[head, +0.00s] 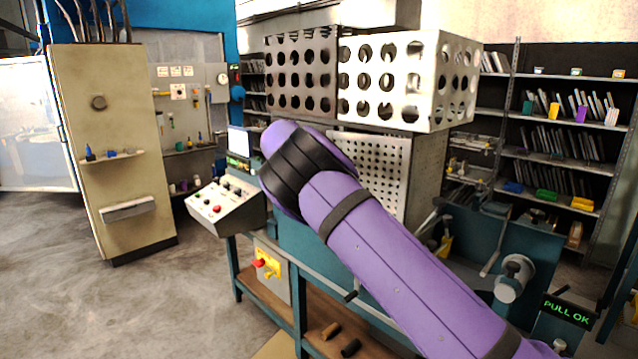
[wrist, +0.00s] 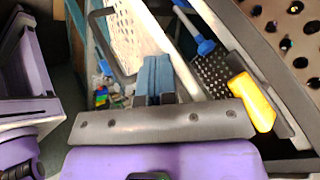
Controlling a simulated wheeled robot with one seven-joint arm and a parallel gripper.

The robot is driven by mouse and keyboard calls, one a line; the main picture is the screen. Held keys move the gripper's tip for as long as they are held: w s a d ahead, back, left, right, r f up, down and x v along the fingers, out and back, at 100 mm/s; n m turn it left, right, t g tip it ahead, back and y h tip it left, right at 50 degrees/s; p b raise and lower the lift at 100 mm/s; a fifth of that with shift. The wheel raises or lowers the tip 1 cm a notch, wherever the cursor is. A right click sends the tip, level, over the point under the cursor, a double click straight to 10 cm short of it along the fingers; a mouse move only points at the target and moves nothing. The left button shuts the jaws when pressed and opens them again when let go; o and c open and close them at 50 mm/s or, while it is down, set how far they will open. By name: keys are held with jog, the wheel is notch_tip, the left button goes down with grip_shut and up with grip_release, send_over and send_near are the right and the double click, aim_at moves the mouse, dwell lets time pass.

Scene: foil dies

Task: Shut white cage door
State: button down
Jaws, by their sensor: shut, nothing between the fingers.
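A white cage with large round holes (head: 390,78) stands on top of the machine in the head view, with a darker holed panel (head: 300,75) on its left. Below it is a pale panel with small holes (head: 372,165). I cannot tell for sure which panel is the door, or how far it stands open. In the wrist view, a white holed panel (wrist: 140,35) with a dark bar handle (wrist: 101,45) lies just beyond my gripper (wrist: 153,78). My gripper is shut and empty, close to this panel; contact is unclear. My purple arm hides the gripper in the head view.
A control box (head: 225,205) stands left of the machine, and a beige cabinet (head: 110,150) further left. Shelves (head: 560,150) fill the right. In the wrist view, a yellow handle (wrist: 252,102) and a blue-handled tool (wrist: 200,38) are close on the right. Open floor lies front left.

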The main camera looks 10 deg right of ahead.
jog(key=shift+w+d, duration=0.5)
jog(key=shift+w, duration=0.3)
jog(key=shift+s, duration=0.1)
